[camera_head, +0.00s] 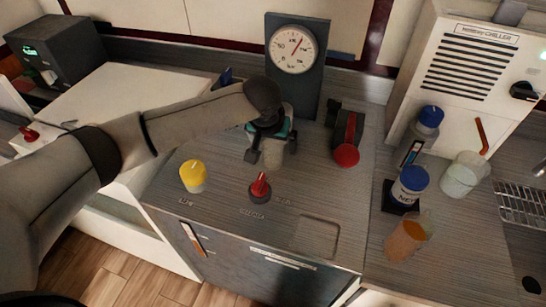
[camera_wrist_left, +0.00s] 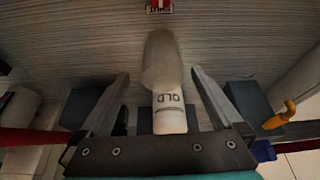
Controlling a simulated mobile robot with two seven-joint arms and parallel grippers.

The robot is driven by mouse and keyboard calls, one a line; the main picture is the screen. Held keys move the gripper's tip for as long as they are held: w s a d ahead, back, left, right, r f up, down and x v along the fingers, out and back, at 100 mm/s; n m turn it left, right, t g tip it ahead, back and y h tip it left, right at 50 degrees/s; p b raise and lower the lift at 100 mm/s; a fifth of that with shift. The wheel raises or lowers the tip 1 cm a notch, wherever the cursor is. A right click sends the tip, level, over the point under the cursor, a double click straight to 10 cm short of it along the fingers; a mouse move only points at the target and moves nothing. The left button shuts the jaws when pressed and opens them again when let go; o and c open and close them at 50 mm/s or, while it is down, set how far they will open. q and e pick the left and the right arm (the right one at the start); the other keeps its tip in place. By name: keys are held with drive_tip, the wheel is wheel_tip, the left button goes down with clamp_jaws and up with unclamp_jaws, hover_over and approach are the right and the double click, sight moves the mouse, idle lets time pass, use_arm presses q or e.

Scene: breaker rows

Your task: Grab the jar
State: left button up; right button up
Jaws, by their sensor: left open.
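A pale, greyish jar (camera_head: 273,153) stands on the counter below my left gripper (camera_head: 272,146), partly hidden by it. In the left wrist view the jar (camera_wrist_left: 168,108) shows a white label with dark letters and lies between the two fingers. My left gripper (camera_wrist_left: 161,84) is open, with a finger on each side of the jar and visible gaps between. My right gripper is not in view.
A dial gauge (camera_head: 292,50) stands behind the jar. A red knob (camera_head: 260,187) is just in front, a yellow-topped container (camera_head: 193,177) to the left, and a red-ended device (camera_head: 346,150) to the right. Blue-lidded jars (camera_head: 411,180) and an orange cup (camera_head: 405,238) stand farther right.

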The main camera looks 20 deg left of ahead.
sight(274, 150)
use_arm(q)
drive_tip(key=shift+a+b+x, duration=0.15)
drive_tip(key=shift+b+x, duration=0.2)
drive_tip(key=shift+x, duration=0.8)
drive_tip(key=shift+a+b+x, duration=0.1)
drive_tip(key=shift+b+x, duration=0.2)
drive_tip(key=shift+x, duration=0.9)
drive_tip(key=shift+c, duration=0.2)
drive_tip(key=c, duration=1.4)
